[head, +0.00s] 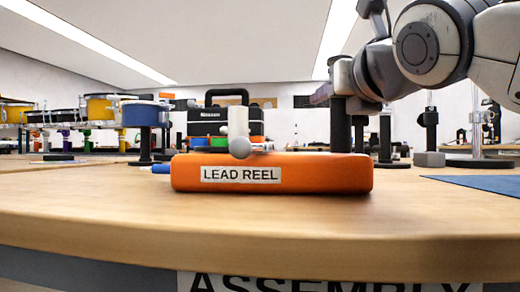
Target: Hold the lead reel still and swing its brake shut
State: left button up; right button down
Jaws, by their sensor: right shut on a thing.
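The lead reel (290,175) is a low orange block with rounded ends and a white label reading LEAD REEL. It lies on the wooden table in the middle of the head view. Its brake (238,120) looks like a pale lever standing upright on top, with a grey round knob at its foot. My right gripper (341,140) comes in from the upper right, with a dark finger reaching down to the reel's right end. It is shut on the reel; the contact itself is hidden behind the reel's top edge. My left gripper is out of view.
A blue lead end (160,168) shows at the reel's left. A blue mat (480,184) lies at the right edge. A black case (226,120), dark posts and a blue-topped stand (147,115) are behind. The table's front (230,225) is clear.

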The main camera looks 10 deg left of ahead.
jog(key=shift+f, duration=0.2)
jog(key=shift+f, duration=0.1)
dwell(0.6)
jog(key=shift+c, duration=2.1)
grip_release()
jog(key=shift+r, duration=0.2)
jog(key=shift+f, duration=0.1)
notch_tip(320, 180, up, 10)
